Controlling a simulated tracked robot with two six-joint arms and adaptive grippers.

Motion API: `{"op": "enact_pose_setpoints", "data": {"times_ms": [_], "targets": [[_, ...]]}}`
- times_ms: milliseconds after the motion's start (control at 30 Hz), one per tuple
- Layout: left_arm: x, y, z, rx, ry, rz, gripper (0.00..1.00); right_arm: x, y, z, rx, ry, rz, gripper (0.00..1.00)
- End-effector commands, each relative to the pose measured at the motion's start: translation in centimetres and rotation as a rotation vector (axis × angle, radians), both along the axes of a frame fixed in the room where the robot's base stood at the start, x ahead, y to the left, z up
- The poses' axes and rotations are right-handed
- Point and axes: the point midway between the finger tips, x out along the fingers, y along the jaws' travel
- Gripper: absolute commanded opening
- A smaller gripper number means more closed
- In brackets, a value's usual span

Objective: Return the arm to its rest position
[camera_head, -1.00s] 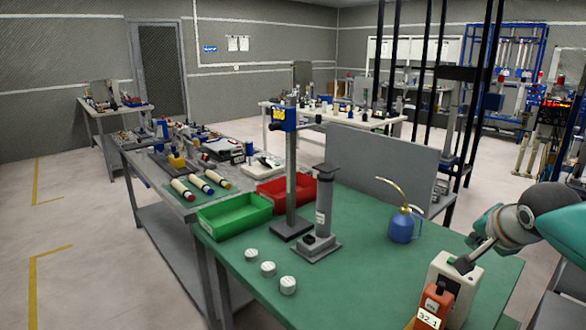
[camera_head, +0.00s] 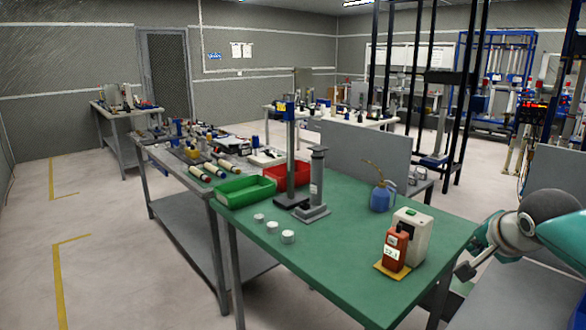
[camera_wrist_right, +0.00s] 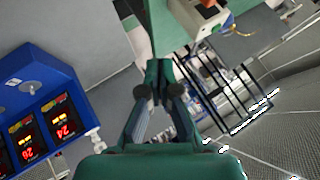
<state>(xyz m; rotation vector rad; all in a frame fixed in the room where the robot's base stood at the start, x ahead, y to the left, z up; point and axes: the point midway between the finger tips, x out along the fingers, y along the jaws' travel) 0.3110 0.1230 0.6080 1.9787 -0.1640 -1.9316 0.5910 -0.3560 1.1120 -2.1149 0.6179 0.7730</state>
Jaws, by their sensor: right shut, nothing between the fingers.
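My right arm comes in from the right edge of the head view, and its right gripper (camera_head: 466,269) is shut and empty. It is just off the right edge of the green table (camera_head: 350,270), apart from the boxes there. In the right wrist view the closed fingers (camera_wrist_right: 158,80) point up the picture with nothing between them. My left gripper is not in view.
A white box (camera_head: 412,232) and an orange box (camera_head: 395,250) stand on the table's right side, close to my gripper. A blue oil can (camera_head: 381,195) is behind them. A blue unit with red displays (camera_wrist_right: 40,115) shows in the right wrist view.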

Motion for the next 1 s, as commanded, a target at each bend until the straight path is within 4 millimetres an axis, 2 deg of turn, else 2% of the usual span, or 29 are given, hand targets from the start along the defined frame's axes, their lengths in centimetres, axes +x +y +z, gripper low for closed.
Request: {"op": "enact_pose_setpoints", "data": {"times_ms": [133, 367, 467, 633, 767, 800, 867, 900, 967, 1000], "targets": [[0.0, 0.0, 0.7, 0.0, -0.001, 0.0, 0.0, 1.0, 0.0, -3.1, 0.002, 0.071, 0.001, 0.0], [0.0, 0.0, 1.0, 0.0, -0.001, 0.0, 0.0, 0.9, 1.0, -9.2, 0.015, 0.198, 0.022, 0.0], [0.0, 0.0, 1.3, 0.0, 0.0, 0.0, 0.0, 0.6, 1.9, -12.4, 0.031, 0.267, 0.037, 0.0], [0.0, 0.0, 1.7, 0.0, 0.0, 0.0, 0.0, -0.9, 4.7, -19.8, 0.077, 0.406, 0.088, 0.0], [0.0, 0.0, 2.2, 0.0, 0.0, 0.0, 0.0, -3.8, 8.2, -27.4, 0.13, 0.543, 0.171, 0.0], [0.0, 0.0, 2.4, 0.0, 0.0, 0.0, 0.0, -5.1, 9.5, -29.8, 0.15, 0.584, 0.204, 0.0], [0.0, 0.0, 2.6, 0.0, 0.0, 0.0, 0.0, -7.3, 11.5, -33.2, 0.182, 0.643, 0.257, 0.0], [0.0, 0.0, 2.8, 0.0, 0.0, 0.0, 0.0, -9.0, 12.8, -35.3, 0.205, 0.678, 0.293, 0.0], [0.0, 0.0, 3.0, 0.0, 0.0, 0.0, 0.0, -11.8, 14.8, -38.1, 0.238, 0.728, 0.35, 0.0], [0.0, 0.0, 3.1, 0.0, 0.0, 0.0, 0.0, -13.8, 16.1, -39.9, 0.262, 0.758, 0.389, 0.0]]}}
